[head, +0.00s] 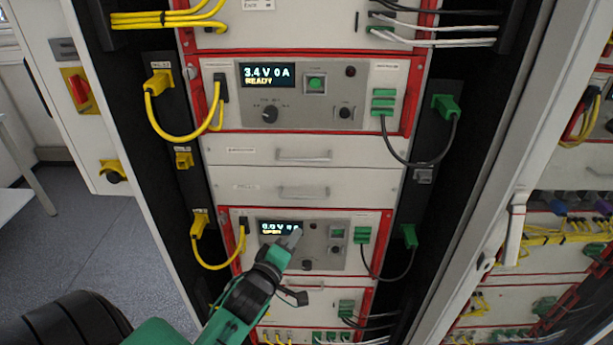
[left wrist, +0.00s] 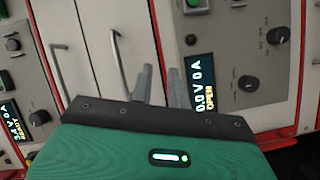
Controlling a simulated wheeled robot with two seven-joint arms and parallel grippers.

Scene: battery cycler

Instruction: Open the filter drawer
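Two pale drawer fronts sit one above the other in the rack, both closed. The upper one has a bar handle (head: 303,154) and the lower one another (head: 303,191). Their labels are too small to read, so I cannot tell which is the filter drawer. In the left wrist view, turned sideways, the upper handle (left wrist: 68,72) and lower handle (left wrist: 120,62) both show. My left gripper (head: 293,236) is in front of the lower unit's display, below both handles. Its fingers (left wrist: 160,82) are apart and empty, beside the lower handle. My right gripper is out of view.
The upper cycler unit (head: 345,90) reads "3.4 V 0 A READY"; the lower unit (left wrist: 228,60) reads "0.0 V 0 A OPEN". Yellow cables (head: 152,115) loop at the left and dark cables (head: 420,162) with green plugs at the right. The space before the drawers looks clear.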

